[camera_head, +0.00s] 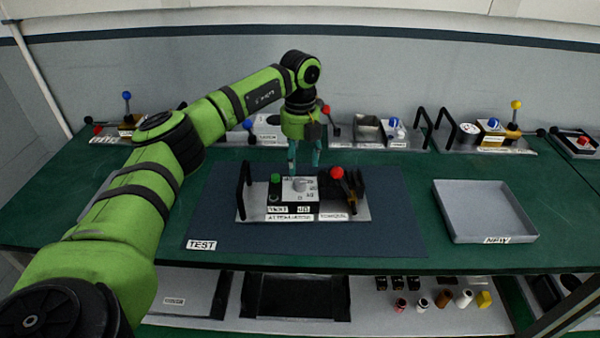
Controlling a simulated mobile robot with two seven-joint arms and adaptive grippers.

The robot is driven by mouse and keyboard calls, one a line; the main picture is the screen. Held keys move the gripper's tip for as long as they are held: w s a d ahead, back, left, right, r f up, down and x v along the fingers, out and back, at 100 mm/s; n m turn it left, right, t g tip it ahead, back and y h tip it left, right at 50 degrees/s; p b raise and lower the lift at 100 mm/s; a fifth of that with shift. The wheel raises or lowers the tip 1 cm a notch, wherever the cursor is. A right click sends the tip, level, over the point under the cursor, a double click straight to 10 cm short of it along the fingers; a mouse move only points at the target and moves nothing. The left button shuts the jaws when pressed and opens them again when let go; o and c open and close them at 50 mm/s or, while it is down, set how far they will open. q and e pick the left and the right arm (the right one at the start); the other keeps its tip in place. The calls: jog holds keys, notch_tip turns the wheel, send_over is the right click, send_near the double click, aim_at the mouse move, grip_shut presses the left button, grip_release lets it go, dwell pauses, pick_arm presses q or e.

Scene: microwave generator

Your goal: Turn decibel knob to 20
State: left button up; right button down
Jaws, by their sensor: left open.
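The decibel knob (299,185) is a light round dial on the white top of a small black box (293,208). A green button sits at the box's upper left and numbers are printed around the dial. The box is fixed on a grey plate (350,213) on the dark test mat. My left gripper (304,168) points down just behind and above the knob, with its teal fingers apart and nothing between them. I cannot tell whether a finger touches the box. The knob's exact setting is too small to read. My right gripper is not in view.
A red-knobbed lever (337,173) stands just right of the box, and a black handle (243,188) rises at its left. An empty grey tray (486,210) is to the right. Several other devices line the back. The mat (395,235) in front is clear.

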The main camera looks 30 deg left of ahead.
aim_at(300, 181)
pick_arm(q)
notch_tip(300, 181, up, 5)
jog(key=shift+r, duration=0.2)
dwell(0.6)
